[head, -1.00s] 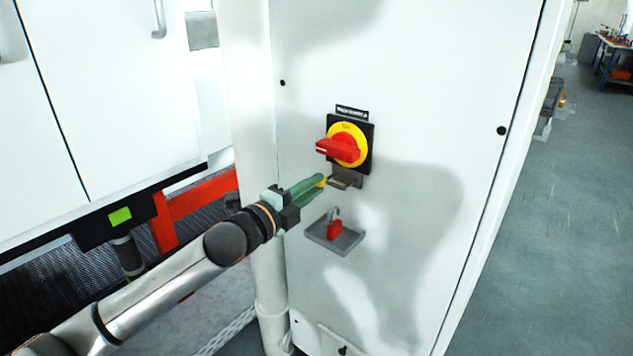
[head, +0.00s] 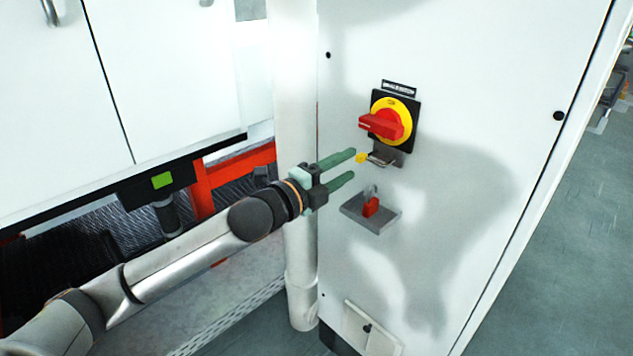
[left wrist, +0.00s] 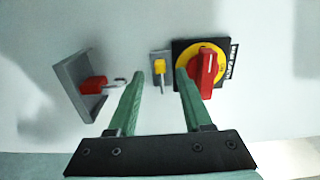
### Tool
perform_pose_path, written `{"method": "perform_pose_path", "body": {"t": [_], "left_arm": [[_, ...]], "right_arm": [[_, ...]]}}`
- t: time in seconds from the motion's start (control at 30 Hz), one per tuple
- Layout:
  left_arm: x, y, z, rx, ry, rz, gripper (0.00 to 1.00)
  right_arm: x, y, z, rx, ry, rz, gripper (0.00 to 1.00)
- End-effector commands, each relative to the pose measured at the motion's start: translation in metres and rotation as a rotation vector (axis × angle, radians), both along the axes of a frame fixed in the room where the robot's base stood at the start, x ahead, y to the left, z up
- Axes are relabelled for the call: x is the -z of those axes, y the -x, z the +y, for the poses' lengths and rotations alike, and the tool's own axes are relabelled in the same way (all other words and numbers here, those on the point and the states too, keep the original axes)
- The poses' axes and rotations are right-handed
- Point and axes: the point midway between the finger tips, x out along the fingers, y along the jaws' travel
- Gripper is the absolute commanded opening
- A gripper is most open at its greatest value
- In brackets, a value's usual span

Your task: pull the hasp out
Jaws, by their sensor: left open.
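The hasp (head: 382,161) is a small metal piece with a yellow end, sticking out from a bracket just below the red and yellow rotary switch (head: 390,122). Its yellow end (left wrist: 159,66) also shows in the left wrist view, between the fingertips in the picture. My left gripper (head: 353,164) has its two green fingers spread. The fingertips are just left of the yellow end, and no contact shows. The open fingers (left wrist: 160,75) hold nothing. My right gripper is out of view.
A small grey shelf (head: 385,221) with a red padlock (head: 371,206) is fixed to the white cabinet (head: 480,110) below the hasp. A white pipe (head: 294,110) runs upright behind my left gripper. Open floor lies to the right of the cabinet.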

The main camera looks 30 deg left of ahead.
Motion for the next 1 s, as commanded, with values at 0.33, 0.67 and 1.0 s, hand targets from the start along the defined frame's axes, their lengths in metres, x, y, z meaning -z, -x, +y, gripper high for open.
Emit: {"method": "perform_pose_path", "body": {"t": [0.33,0.67,1.0], "left_arm": [[0.004,0.059,0.022,-0.002,-0.005,0.004,0.50],[0.002,0.089,0.033,-0.002,-0.002,0.002,0.50],[0.000,0.095,0.035,-0.001,-0.001,0.001,0.50]], "right_arm": [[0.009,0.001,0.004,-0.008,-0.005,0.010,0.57],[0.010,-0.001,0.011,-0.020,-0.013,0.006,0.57],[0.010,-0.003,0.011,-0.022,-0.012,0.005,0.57]]}}
